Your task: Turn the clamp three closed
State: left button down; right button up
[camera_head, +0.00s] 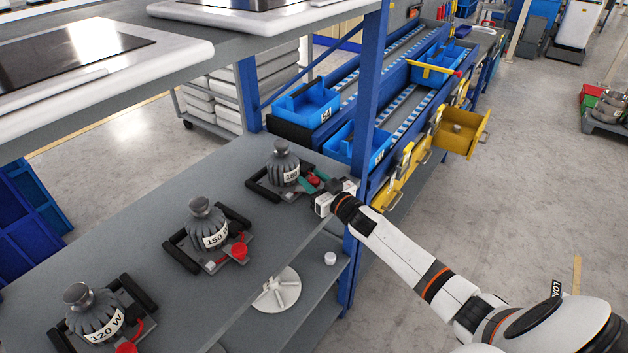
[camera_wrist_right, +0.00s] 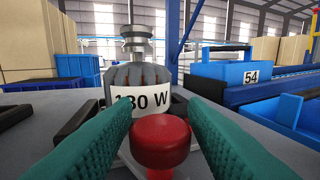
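Three dark ribbed weights stand in a row of clamps on the grey bench, labelled 120 W (camera_head: 93,312), 150 W (camera_head: 207,226) and what looks like 180 W (camera_head: 284,166). The far weight also shows in the right wrist view (camera_wrist_right: 134,80). Each clamp has a red knob in front; the far clamp's red knob (camera_wrist_right: 160,143) lies between the teal fingers of my right gripper (camera_head: 320,183). The fingers stand apart on either side of that knob, and I see no clear grip on it. My left gripper is not in view.
A blue shelf post (camera_head: 366,100) rises close beside my right gripper. Blue bins (camera_head: 308,101) sit on the rack behind. An upper shelf (camera_head: 215,62) overhangs the bench. A white round part (camera_head: 276,290) lies on the lower shelf.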

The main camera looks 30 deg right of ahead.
jog(key=c, duration=0.6)
jog(key=shift+m+h, duration=0.3)
jog(key=shift+h, duration=0.2)
jog(key=shift+a+f+m+h+b, duration=0.1)
jog(key=shift+m+h+b, duration=0.2)
jog(key=shift+m+h, duration=0.35)
jog(key=shift+m+h+b, duration=0.5)
jog(key=shift+m+h, duration=0.05)
jog(key=shift+h, duration=0.5)
jog(key=m+h+b, duration=0.2)
jog(key=h, duration=0.1)
jog(key=shift+f+g+b, duration=0.1)
jog(key=shift+g+b, duration=0.2)
jog(key=shift+b, duration=0.05)
jog(key=shift+m+g+h+b, duration=0.35)
jog(key=shift+h+b, duration=0.25)
jog(key=shift+h, duration=0.2)
jog(key=shift+r, duration=0.2)
